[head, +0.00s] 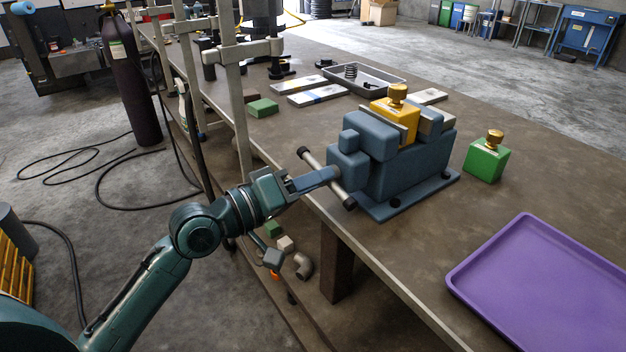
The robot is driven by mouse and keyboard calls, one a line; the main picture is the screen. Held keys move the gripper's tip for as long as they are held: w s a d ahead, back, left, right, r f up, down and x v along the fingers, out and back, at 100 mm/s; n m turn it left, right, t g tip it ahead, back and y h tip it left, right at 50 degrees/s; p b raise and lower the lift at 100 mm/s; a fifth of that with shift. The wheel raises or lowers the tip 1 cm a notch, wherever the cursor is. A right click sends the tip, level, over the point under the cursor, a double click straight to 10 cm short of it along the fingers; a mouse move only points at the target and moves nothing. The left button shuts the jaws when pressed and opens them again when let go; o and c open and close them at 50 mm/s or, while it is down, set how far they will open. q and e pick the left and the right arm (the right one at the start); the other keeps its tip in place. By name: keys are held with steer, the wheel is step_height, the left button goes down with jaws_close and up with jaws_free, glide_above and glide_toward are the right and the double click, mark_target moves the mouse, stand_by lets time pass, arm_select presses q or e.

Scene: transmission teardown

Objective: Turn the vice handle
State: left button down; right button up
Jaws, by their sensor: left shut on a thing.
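The blue-grey vice (390,175) stands on the workbench near its front edge. A yellow block with a brass knob (393,118) sits in its jaws. The vice handle (309,159) is a metal bar with dark ends at the left face of the vice, slanting from upper left to lower right. My left gripper (327,176) reaches in from the lower left and is shut on the handle near its middle. The fingers hide part of the bar and the screw behind it. My right gripper is not in view.
A green block with a brass knob (487,157) stands right of the vice. A purple tray (548,283) lies at the front right. A grey tray (388,82), flat packets and a small green block (263,108) lie behind. Metal clamps (233,90) rise along the bench's left edge.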

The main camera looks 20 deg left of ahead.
arm_select(q)
steer(key=m, duration=0.5)
steer(key=m+p, duration=0.1)
steer(key=m, duration=0.4)
steer(key=shift+m, duration=0.3)
steer(key=m+p, duration=0.1)
steer(key=m, duration=0.1)
steer(key=shift+m, duration=0.3)
steer(key=m+p, duration=0.1)
steer(key=m, duration=0.2)
steer(key=shift+r+m, duration=0.1)
steer(key=shift+m, duration=0.2)
steer(key=shift+m+p, duration=0.45)
steer(key=shift+m, duration=1.65)
steer(key=shift+m+p, duration=0.35)
steer(key=shift+m, duration=0.05)
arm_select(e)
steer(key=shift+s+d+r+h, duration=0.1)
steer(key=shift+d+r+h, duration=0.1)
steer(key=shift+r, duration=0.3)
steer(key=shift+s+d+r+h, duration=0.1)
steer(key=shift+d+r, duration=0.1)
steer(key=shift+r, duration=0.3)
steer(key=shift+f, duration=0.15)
